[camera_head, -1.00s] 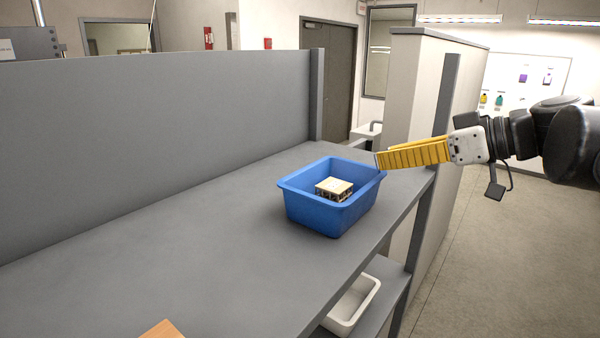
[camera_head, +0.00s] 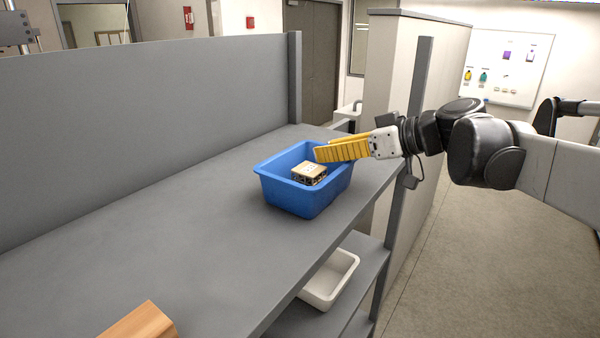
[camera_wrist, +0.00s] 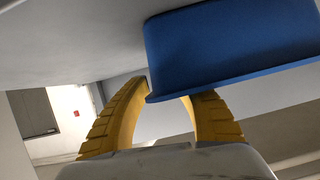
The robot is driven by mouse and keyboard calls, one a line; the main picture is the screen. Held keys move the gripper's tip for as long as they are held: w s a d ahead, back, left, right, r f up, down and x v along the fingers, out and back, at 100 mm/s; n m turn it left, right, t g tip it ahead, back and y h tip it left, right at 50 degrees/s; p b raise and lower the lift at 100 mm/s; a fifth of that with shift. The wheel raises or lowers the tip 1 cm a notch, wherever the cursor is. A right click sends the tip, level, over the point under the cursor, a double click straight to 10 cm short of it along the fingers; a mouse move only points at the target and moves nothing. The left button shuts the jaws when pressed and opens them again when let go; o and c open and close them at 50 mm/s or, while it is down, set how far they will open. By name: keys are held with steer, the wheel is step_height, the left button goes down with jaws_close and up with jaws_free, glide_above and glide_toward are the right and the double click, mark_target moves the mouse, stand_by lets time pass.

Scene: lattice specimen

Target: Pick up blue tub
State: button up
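The blue tub (camera_head: 302,196) stands upright on the grey shelf top, with a small pale lattice block (camera_head: 309,173) inside. My gripper (camera_head: 318,152), with yellow ribbed fingers, comes from the right and overlaps the tub's right rim in the head view. In the wrist view the two fingers stand apart with a gap between them, so the gripper (camera_wrist: 163,106) is open. The blue tub (camera_wrist: 232,45) fills the upper right there, and its rim crosses near the fingertips, partly hiding them. Whether a finger touches the rim I cannot tell.
The grey shelf top (camera_head: 160,225) is clear to the left of the tub. A wooden block (camera_head: 142,322) lies at the near edge. A white tray (camera_head: 330,280) sits on the lower shelf.

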steer(key=shift+d, duration=0.1)
jaws_close()
steer(key=shift+r, duration=0.15)
steer(key=shift+r, duration=0.95)
steer(key=shift+r+b, duration=0.45)
steer(key=shift+r, duration=0.45)
steer(key=d+r+b, duration=0.1)
steer(key=d+r, duration=0.6)
steer(key=d, duration=0.4)
steer(key=shift+w+d+b, duration=0.25)
steer(key=shift+w+b, duration=0.15)
steer(key=shift+w, duration=0.05)
